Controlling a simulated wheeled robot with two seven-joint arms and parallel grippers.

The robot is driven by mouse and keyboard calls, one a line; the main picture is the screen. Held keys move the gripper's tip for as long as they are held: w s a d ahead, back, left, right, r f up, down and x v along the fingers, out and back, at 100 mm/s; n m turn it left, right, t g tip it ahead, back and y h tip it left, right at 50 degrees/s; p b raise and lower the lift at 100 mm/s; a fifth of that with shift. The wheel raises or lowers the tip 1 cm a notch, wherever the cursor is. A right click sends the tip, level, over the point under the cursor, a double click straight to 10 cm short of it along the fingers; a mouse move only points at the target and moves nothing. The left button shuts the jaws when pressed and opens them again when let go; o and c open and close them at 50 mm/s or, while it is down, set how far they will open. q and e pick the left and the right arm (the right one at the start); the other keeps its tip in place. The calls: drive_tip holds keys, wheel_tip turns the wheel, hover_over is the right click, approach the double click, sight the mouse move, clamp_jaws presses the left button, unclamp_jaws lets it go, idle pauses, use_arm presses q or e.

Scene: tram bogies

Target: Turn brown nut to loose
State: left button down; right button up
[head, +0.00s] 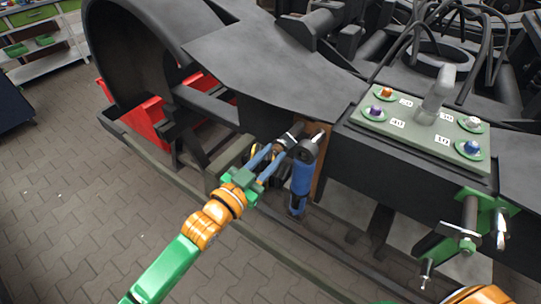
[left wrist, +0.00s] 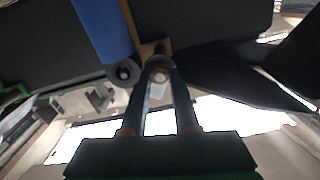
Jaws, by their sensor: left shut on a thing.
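The orange-brown nut (head: 386,91) sits on a green washer at the back left of the grey-green plate (head: 425,132). My left gripper (head: 285,147) is left of the plate, away from the nut. Its fingers are shut on a dark tool with a metallic tip (head: 293,134) at the brown holder (head: 319,165). In the left wrist view the fingertips (left wrist: 159,68) close around a round end with a pale centre. A blue-handled tool (head: 301,180) hangs right beside my gripper; its handle (left wrist: 101,28) also shows in the left wrist view.
Purple (head: 375,109), white (head: 473,122) and blue (head: 473,146) nuts share the plate with a grey upright lever (head: 438,92). Paved floor (head: 75,190) is clear at left.

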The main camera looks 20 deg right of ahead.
use_arm(q)
drive_tip(key=shift+n, duration=0.3)
drive_tip(key=n, duration=0.2)
drive_tip(key=shift+n, duration=0.4)
drive_tip(key=n, duration=0.3)
drive_tip(key=shift+n, duration=0.3)
drive_tip(key=n, duration=0.3)
drive_tip(key=shift+n, duration=0.4)
drive_tip(key=n, duration=0.3)
drive_tip(key=shift+n, duration=0.3)
drive_tip(key=n, duration=0.6)
drive_tip(key=shift+p, duration=0.3)
drive_tip(key=n+p, duration=0.1)
drive_tip(key=n, duration=0.5)
drive_tip(key=shift+n, duration=0.4)
